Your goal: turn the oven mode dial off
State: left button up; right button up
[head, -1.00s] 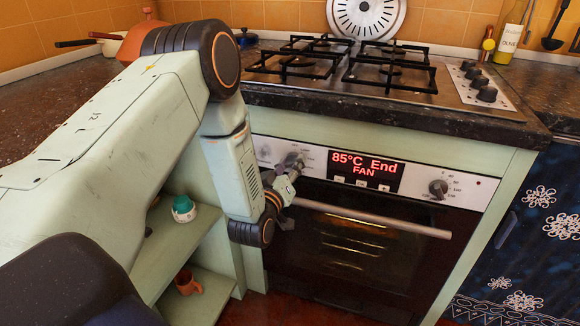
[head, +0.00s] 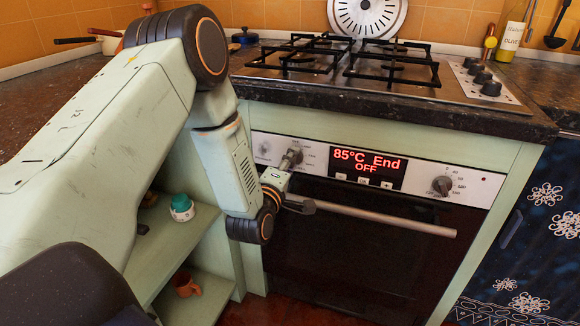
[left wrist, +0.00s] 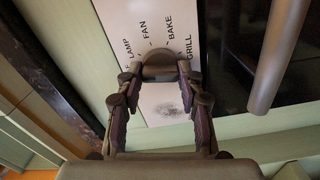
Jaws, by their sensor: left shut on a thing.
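The oven mode dial (head: 293,154) is a grey knob on the oven's pale control panel, left of the display (head: 366,168). The red display reads "85°C End" and "OFF". My left gripper (head: 287,168) is at the dial, with its fingers shut on it. In the left wrist view the dial (left wrist: 160,66) sits between the two fingertips of my left gripper (left wrist: 160,80). Printed words LAMP, FAN, BAKE and GRILL show beyond it. The dial's pointer is hidden there. My right gripper is not in view.
The oven handle bar (head: 385,218) runs across the dark oven door, just below my left gripper; it also shows in the left wrist view (left wrist: 278,55). A second dial (head: 441,186) is at the panel's right. Open shelves (head: 205,222) lie to the left.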

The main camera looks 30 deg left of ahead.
pick_arm(q)
jog(key=shift+n+b, duration=0.4)
jog(key=shift+n, duration=0.7)
jog(key=o, duration=1.2)
jog(key=shift+c, duration=0.2)
jog(key=shift+s, duration=0.1)
jog(key=v, duration=1.2)
